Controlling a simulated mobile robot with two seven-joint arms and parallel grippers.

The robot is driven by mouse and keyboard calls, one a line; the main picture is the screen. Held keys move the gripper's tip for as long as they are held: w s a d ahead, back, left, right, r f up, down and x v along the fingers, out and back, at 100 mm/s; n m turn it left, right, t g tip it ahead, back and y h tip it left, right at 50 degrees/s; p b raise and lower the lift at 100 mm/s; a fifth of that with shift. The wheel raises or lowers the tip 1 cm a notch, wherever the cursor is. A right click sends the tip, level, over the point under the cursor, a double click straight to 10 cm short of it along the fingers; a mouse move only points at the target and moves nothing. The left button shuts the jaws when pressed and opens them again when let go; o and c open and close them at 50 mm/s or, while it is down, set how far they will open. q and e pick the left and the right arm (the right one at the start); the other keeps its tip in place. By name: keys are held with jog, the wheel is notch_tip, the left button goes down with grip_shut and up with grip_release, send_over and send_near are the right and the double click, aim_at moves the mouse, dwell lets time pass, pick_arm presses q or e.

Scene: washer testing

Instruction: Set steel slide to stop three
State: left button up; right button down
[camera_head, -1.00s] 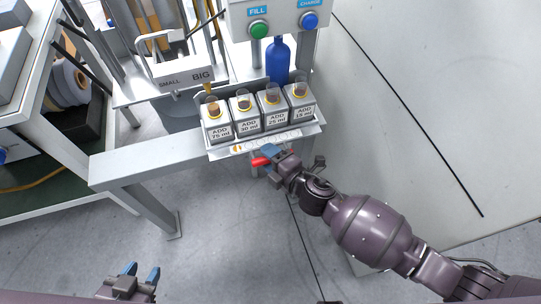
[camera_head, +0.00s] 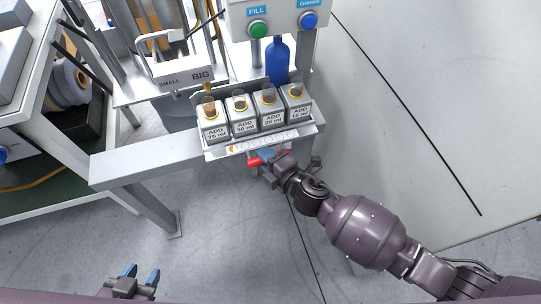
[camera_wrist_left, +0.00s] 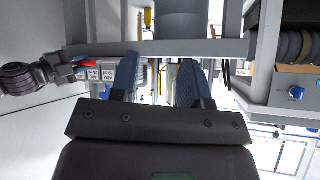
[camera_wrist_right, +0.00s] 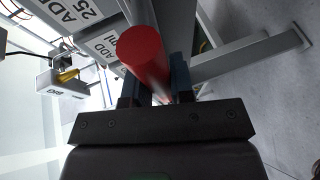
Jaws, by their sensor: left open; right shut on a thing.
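My right gripper (camera_head: 266,158) is shut on the red handle (camera_head: 253,161) below the strip; the handle also fills the gap between the fingers in the right wrist view (camera_wrist_right: 148,48). My left gripper (camera_head: 141,272) is open and empty, low at the left.
A blue bottle (camera_head: 278,60) stands behind the boxes. A panel with green and blue buttons (camera_head: 284,14) is above it. A SMALL/BIG lever block (camera_head: 184,73) is to the left. A steel beam (camera_head: 130,167) extends left. Floor in front is clear.

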pick_arm(q)
jog(key=shift+w+r, duration=0.15)
jog(key=shift+w, duration=0.2)
pick_arm(e)
jog(key=s+a, duration=0.4)
jog(key=a, duration=0.9)
jog(key=shift+s+a, duration=0.2)
jog(key=c, duration=1)
grip_release()
pick_arm(q)
jog(key=shift+s+f, duration=0.15)
jog(key=shift+f, duration=0.05)
pick_arm(e)
jog(key=shift+d, duration=0.15)
